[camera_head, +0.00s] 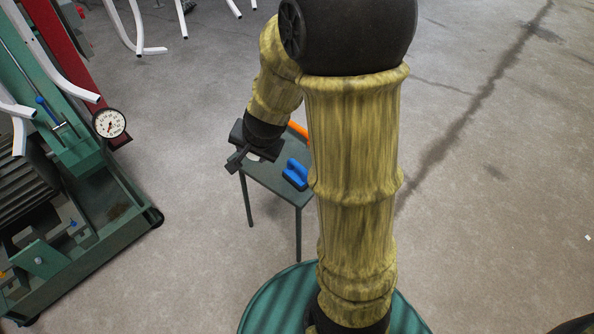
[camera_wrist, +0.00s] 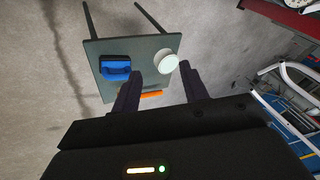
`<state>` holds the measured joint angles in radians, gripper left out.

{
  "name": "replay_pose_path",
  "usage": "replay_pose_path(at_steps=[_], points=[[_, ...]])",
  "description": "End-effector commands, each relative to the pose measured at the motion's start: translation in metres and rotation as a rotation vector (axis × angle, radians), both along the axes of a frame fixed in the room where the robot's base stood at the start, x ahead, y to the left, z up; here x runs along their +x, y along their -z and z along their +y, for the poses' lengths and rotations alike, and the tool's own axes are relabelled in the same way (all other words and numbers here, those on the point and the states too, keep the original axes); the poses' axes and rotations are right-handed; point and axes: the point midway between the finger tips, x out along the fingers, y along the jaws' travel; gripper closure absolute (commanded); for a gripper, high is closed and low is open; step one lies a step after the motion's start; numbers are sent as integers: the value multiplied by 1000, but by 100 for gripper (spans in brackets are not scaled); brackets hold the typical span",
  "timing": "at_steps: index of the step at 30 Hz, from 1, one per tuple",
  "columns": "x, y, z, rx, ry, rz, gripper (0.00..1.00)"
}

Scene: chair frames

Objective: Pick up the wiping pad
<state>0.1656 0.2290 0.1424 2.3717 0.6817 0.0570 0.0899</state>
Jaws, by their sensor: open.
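The wiping pad is most likely the blue block with a raised handle (camera_head: 295,174), lying on a small dark table (camera_head: 284,188). It also shows in the wrist view (camera_wrist: 115,68), to the left of my fingers. My gripper (camera_wrist: 161,85) is open and empty, with its two fingers apart above the table. In the head view my gripper (camera_head: 236,160) hangs over the table's left side, apart from the blue pad. A white round object (camera_wrist: 169,61) lies on the table, seen just beyond the gap between my fingers.
An orange object (camera_wrist: 151,94) lies at the table's edge, partly hidden by my finger. A green machine with a dial gauge (camera_head: 109,123) stands at the left. White curved chair frames (camera_head: 140,35) are at the upper left. The floor right of my arm is clear.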

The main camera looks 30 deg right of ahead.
Motion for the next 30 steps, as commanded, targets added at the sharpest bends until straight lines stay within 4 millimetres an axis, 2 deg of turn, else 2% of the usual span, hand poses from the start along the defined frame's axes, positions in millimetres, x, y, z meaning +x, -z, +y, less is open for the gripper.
replay_pose_path(at_steps=[1,6,12,16,21,25,30], points=[[15,-7,-7,40,108,-19,56],[55,-12,-37,162,488,-73,56],[79,-7,-79,280,956,-90,56],[80,3,-102,341,1269,-65,56],[67,21,-124,396,1679,14,56],[55,32,-125,412,1907,89,56],[49,38,-121,418,2020,137,56]])
